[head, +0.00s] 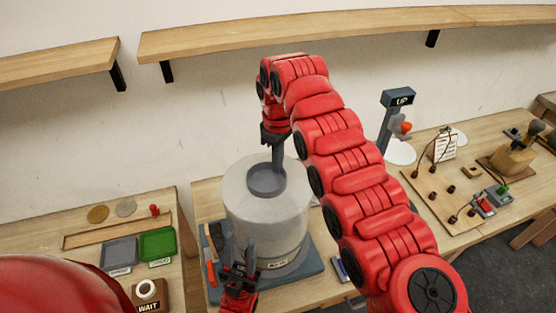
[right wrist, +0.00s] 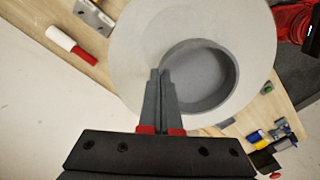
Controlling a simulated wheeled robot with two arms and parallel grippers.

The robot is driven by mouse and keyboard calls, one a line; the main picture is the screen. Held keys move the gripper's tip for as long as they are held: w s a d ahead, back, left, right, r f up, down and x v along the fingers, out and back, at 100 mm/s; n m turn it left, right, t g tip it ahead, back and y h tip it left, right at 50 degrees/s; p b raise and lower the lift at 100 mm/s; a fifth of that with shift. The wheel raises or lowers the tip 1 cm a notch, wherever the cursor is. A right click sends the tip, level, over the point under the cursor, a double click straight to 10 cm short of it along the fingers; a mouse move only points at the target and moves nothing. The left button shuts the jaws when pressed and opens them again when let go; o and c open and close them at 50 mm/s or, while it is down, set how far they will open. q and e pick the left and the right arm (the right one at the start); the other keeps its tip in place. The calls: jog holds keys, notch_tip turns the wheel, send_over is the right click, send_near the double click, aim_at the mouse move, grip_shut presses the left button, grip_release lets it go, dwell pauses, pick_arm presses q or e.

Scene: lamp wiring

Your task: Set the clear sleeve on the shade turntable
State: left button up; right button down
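The clear sleeve (head: 240,195) looks like a wide, cloudy grey drum with a darker round collar (head: 266,180) in its top. It stands upright over the dark square base of the shade turntable (head: 310,266); its lower edge on the far side is hidden. The drum top (right wrist: 140,40) and collar (right wrist: 228,85) fill the middle of the right wrist view. My right gripper (head: 279,170) reaches down from above, its fingers (right wrist: 158,75) close together at the collar's rim, seemingly pinching it. My left gripper (head: 239,248) is at the drum's front left, fingers apart and empty.
Left of the drum are a grey tray (head: 119,252), a green tray (head: 158,244) and a WAIT block (head: 148,296). A wiring board (head: 440,190) and a post marked UP (head: 397,98) stand to the right. Shelves (head: 300,32) run along the wall above.

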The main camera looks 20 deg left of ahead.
jog(key=shift+f+b, duration=2.4)
jog(key=shift+f, duration=1.45)
jog(key=shift+f+b, duration=0.6)
jog(key=shift+f, duration=0.55)
jog(key=c, duration=1)
grip_release()
jog(key=shift+c, duration=0.2)
jog(key=shift+r, duration=0.1)
